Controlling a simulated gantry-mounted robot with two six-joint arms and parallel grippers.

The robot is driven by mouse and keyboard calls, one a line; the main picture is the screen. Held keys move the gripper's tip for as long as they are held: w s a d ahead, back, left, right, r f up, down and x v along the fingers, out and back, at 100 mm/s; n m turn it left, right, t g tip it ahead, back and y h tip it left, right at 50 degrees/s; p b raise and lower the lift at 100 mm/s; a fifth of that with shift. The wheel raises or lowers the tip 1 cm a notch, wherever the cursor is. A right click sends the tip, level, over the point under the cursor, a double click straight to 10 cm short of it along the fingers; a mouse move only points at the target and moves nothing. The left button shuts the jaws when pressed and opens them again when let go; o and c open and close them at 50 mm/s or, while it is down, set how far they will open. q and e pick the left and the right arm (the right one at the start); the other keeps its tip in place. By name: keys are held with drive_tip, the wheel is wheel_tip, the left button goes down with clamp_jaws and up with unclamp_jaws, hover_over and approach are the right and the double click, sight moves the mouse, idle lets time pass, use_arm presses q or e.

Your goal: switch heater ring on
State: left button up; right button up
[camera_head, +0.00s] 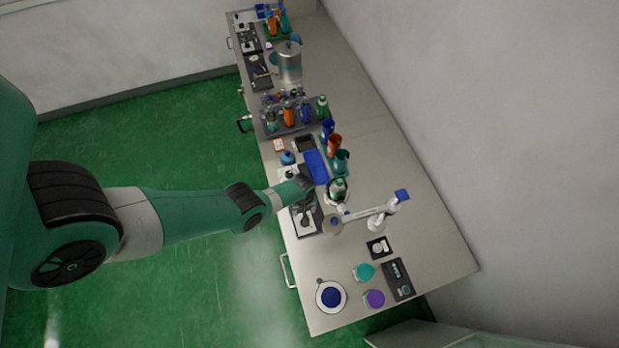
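A ring-shaped grey part (333,225) sits at the end of a pale horizontal arm on a white stand (377,221), on the right part of the bench. It may be the heater ring; I cannot tell for certain. A small black box with a pale round top (380,248) lies just below the stand and may be its control; its switch state is too small to read. My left gripper (302,196) is over the bench, left of the ring and above a black-and-white device (306,221). Its fingers are too small to read. My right gripper is not in view.
A green-and-white bottle (338,188) stands close right of my gripper. Blue, orange and teal cups (334,146) and a bottle rack (290,115) stand farther back. A white dish with blue contents (330,296), teal and purple jars (374,298) and a black panel (398,280) lie in front.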

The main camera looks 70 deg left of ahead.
use_arm(q)
wheel_tip(320, 180, down, 12)
drive_tip(key=b, duration=1.1)
drive_tip(key=shift+s, duration=0.15)
drive_tip(key=shift+r, duration=0.1)
clamp_jaws()
